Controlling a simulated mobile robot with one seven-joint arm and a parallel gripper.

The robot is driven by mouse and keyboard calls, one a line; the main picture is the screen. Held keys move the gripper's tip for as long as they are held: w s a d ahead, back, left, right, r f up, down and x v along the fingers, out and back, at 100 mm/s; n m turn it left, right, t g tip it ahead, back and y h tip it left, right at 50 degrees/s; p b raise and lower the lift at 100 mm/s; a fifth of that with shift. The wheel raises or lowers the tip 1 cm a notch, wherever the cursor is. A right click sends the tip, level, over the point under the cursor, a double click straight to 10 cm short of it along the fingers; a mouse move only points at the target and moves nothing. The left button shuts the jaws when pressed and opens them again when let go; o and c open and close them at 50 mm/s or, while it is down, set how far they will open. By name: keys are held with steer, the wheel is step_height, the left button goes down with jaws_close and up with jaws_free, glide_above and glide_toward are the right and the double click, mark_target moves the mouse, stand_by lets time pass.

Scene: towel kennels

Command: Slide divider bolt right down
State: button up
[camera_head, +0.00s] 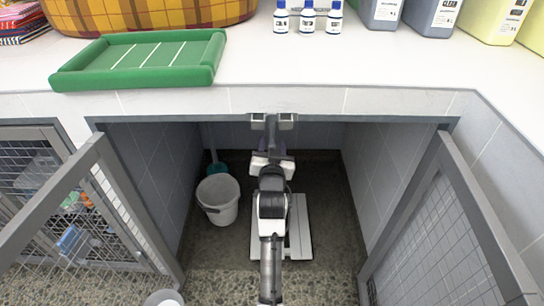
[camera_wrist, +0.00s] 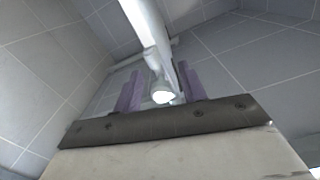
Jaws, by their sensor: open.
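A dark strip with screws (camera_wrist: 165,121) and a pale surface fill the bottom of the wrist view.
A white bucket (camera_head: 218,201) stands at the bay's left, and a pale flat plate (camera_head: 301,228) lies on its floor. Mesh doors stand open at left (camera_head: 70,195) and right (camera_head: 452,190). The white counter (camera_head: 265,70) above holds a green tray (camera_head: 140,60) and bottles.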

steer(key=s+b, duration=0.1)
steer(key=s, duration=1.2)
steer(key=shift+s+b, duration=0.25)
steer(key=shift+b, duration=0.1)
